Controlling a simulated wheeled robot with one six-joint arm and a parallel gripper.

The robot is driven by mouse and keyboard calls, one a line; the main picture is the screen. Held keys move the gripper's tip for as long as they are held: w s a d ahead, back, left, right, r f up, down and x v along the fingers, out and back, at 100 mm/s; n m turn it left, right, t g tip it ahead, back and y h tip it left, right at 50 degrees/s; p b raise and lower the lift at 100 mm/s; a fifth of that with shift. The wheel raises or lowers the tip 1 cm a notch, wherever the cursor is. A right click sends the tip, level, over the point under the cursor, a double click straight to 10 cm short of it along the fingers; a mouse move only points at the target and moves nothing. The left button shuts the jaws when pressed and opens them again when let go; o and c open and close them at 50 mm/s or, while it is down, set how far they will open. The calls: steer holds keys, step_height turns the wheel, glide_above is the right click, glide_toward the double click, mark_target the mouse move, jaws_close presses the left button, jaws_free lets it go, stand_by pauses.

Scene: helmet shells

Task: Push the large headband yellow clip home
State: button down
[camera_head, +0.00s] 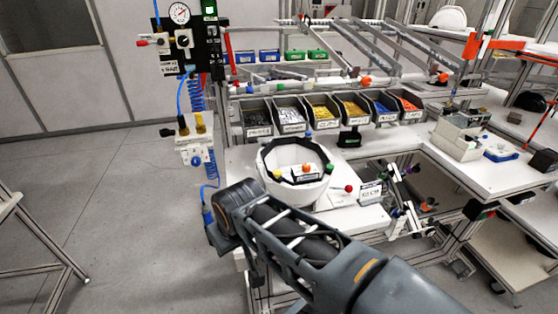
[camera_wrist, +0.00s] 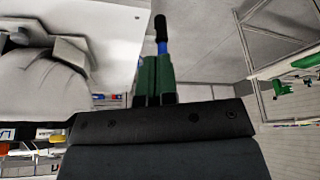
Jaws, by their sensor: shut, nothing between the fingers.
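A white helmet shell (camera_head: 284,192) sits open side up on the workbench, with a dark headband around its inside. A small yellow piece (camera_head: 278,174) shows at its left rim; I cannot tell if this is the large headband clip or how it is seated. Orange, green and blue pieces show around the opening. In the wrist view, my gripper (camera_wrist: 155,62) has its green fingers shut together with nothing between them. A narrow blue and black shape shows at the tips. In the head view my arm lies in front of the shell, and the fingers are hidden.
Several parts bins (camera_head: 322,113) with coloured small parts stand in a row behind the shell. A hose and gauge post (camera_head: 190,90) rises at the left. A small red-topped item (camera_head: 349,189) stands right of the shell.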

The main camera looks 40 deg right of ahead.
step_height(320, 180, up, 22)
steer(key=n+g+p, duration=0.2)
steer(key=n+g, duration=0.2)
steer(key=n, duration=0.9)
glide_above(278, 171)
steer(key=shift+r, duration=0.1)
steer(key=shift+a, duration=0.1)
step_height(278, 171, down, 14)
steer(key=shift+f, duration=0.1)
